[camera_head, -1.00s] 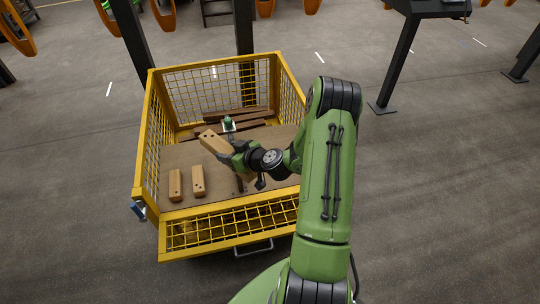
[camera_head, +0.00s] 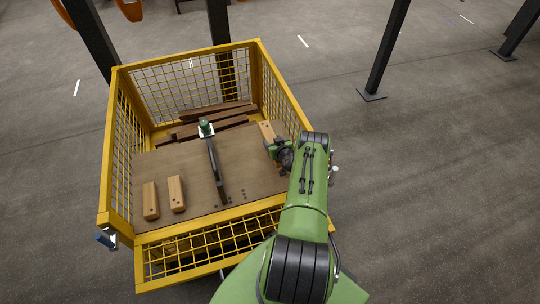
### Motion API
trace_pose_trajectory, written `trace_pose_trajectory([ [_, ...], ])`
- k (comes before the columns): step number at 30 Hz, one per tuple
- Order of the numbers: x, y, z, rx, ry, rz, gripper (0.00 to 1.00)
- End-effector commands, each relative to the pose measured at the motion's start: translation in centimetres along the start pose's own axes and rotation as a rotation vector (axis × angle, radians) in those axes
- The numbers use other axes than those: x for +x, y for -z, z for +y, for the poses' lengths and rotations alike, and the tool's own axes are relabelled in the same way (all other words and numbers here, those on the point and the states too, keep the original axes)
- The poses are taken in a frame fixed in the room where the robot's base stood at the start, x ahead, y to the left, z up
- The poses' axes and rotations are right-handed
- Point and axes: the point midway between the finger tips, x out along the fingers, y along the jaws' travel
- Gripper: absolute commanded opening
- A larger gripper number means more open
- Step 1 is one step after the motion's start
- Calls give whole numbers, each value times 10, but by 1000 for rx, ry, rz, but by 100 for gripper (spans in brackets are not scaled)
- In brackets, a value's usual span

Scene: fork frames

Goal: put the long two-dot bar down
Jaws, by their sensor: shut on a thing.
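My gripper (camera_head: 272,145) is shut on a long light-wood bar (camera_head: 266,131) at the right side of the yellow mesh crate. The bar's far end shows beyond the jaws. The rest of it is hidden by my gripper and arm, and its dots are too small to count. I cannot tell whether the bar touches the brown board (camera_head: 236,178) under it. Two shorter light-wood blocks stand apart on the board's left, a left block (camera_head: 150,202) and a right block (camera_head: 176,193).
The yellow crate (camera_head: 107,190) has raised mesh walls around the board. A dark upright fixture (camera_head: 214,165) with a white and green top stands mid-board. Dark planks (camera_head: 212,123) lie behind. The board between the blocks and the fixture is clear.

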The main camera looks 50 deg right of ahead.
Motion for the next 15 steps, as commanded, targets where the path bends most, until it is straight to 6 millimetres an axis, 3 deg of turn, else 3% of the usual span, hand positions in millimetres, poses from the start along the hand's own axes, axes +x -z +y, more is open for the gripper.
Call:
trace_pose_trajectory([
  [1, 6, -11, 0, 0, -1, 4, 19],
  [9, 24, -48, 0, -1, -2, 4, 18],
  [15, 25, -48, 0, -2, -1, 4, 19],
])
